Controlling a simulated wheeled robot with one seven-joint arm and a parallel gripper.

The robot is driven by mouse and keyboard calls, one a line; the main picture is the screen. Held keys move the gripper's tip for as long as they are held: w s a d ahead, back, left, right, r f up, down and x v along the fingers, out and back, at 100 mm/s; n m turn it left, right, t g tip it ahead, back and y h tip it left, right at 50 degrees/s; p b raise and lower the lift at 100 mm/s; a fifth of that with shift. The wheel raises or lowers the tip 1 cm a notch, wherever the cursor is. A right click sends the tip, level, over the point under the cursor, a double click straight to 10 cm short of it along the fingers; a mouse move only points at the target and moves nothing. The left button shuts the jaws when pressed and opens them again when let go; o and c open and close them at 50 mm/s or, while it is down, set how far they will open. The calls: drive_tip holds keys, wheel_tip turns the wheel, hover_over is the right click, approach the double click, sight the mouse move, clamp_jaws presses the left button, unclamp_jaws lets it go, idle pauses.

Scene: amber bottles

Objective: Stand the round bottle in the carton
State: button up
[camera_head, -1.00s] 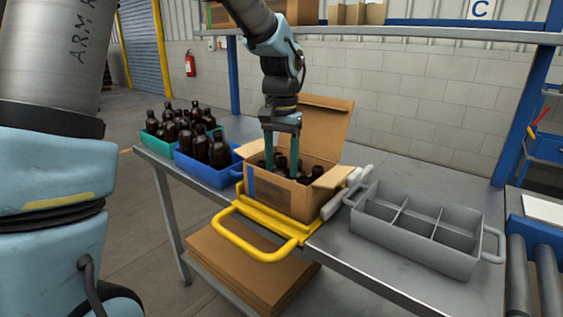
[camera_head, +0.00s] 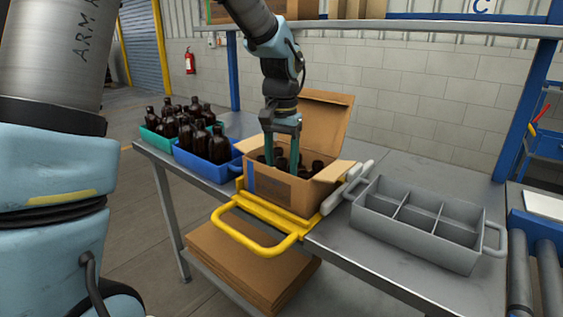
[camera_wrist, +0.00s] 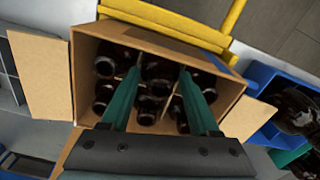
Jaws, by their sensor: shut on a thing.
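The open cardboard carton (camera_head: 275,192) stands on the bench with its flaps up, and it also shows in the wrist view (camera_wrist: 86,75). Several dark amber bottles stand inside it, parted by card dividers. My gripper (camera_head: 280,160) points straight down into the carton. In the wrist view my gripper (camera_wrist: 160,76) has its two green fingers on either side of a dark bottle (camera_wrist: 158,72), and it is shut on this round bottle. The bottle is upright among the others. Its lower part is hidden, so I cannot tell whether it touches the carton floor.
A blue bin (camera_head: 192,167) and a green bin (camera_head: 151,139) with amber bottles stand left of the carton. A yellow frame (camera_head: 262,247) is in front of it. A grey divided tote (camera_head: 405,247), empty, stands to the right. A shelf (camera_head: 400,30) runs above the bench.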

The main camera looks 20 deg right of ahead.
drive_tip(key=shift+f, duration=0.45)
drive_tip(key=o, duration=1.5)
drive_tip(key=shift+r, duration=0.15)
wheel_tip(320, 180, up, 11)
drive_tip(key=shift+f+b, duration=0.15)
drive_tip(key=shift+b, duration=0.3)
drive_tip(key=w+a+f+n+p, duration=0.1)
drive_tip(key=a+f+n, duration=0.15)
drive_tip(key=a, duration=0.65)
drive_tip(key=w+a+f+n+p, duration=0.15)
drive_tip(key=a+f, duration=0.25)
drive_tip(key=a, duration=0.4)
drive_tip(key=s+a+f+n, duration=0.1)
drive_tip(key=s+a, duration=0.1)
drive_tip(key=a, duration=0.2)
drive_tip(key=s+a+f+n+t, duration=0.1)
drive_tip(key=s+a+f+n, duration=0.1)
drive_tip(key=a, duration=0.2)
drive_tip(key=s+a+f+n+p, duration=0.1)
drive_tip(key=s+a+f, duration=0.1)
drive_tip(key=a, duration=0.3)
drive_tip(key=shift+s+a+f+t, duration=0.1)
drive_tip(key=shift+s+f+t, duration=0.15)
drive_tip(key=shift+s+t, duration=0.05)
